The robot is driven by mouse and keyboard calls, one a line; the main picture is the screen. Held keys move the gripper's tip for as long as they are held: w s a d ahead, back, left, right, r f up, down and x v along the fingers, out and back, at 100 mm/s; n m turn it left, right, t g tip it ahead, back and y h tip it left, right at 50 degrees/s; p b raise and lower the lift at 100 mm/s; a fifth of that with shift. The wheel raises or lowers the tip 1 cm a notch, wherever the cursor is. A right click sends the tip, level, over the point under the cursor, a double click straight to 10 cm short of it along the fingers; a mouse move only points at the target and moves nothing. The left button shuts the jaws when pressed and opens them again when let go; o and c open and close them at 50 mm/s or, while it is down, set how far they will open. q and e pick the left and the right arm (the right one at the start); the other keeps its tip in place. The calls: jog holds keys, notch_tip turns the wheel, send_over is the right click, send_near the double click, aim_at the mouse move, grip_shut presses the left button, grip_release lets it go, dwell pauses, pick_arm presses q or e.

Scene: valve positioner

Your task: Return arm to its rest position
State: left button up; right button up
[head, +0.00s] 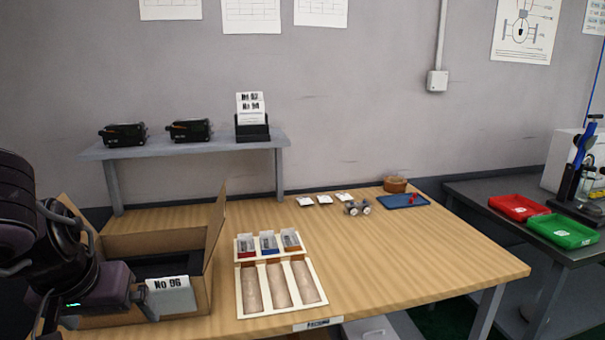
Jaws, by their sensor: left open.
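My left arm comes in from the left edge. Its gripper (142,300) is open at the near left of the cardboard box (211,252). A dark item (168,266) lies inside the box, partly hidden by the card. My right gripper is not in view.
A wooden tray (318,300) with several compartments lies right of the box. A grey shelf (230,143) behind carries two black devices (123,134) and a card holder (252,130). A blue tray (398,202) sits at the back. The table's right side is clear.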

pick_arm(q)
jog(key=w+f+m+t+h, duration=0.4)
jog(key=w+f+m+t, duration=0.15)
jog(key=f, duration=0.55)
jog(key=s+d+f+n+g+y, duration=0.1)
jog(key=s+f+y, duration=0.1)
jog(key=s+f, duration=0.4)
jog(key=s+d+f+n+g+y, duration=0.1)
jog(key=s+d+f+g+y, duration=0.2)
jog(key=f, duration=0.5)
jog(key=s+d+f+g+h, duration=0.2)
jog(key=s+d+f+g, duration=0.1)
jog(key=s+d, duration=0.3)
notch_tip(320, 180, down, 23)
jog(key=s+a+m+p, duration=0.1)
jog(key=s+p, duration=0.1)
jog(key=p, duration=0.2)
jog(key=s+a+f+g+p, duration=0.2)
jog(key=s+a+f+p, duration=0.1)
jog(key=s+f, duration=1.4)
jog(key=s+a, duration=0.1)
jog(key=s, duration=0.3)
jog(key=shift+f, duration=0.15)
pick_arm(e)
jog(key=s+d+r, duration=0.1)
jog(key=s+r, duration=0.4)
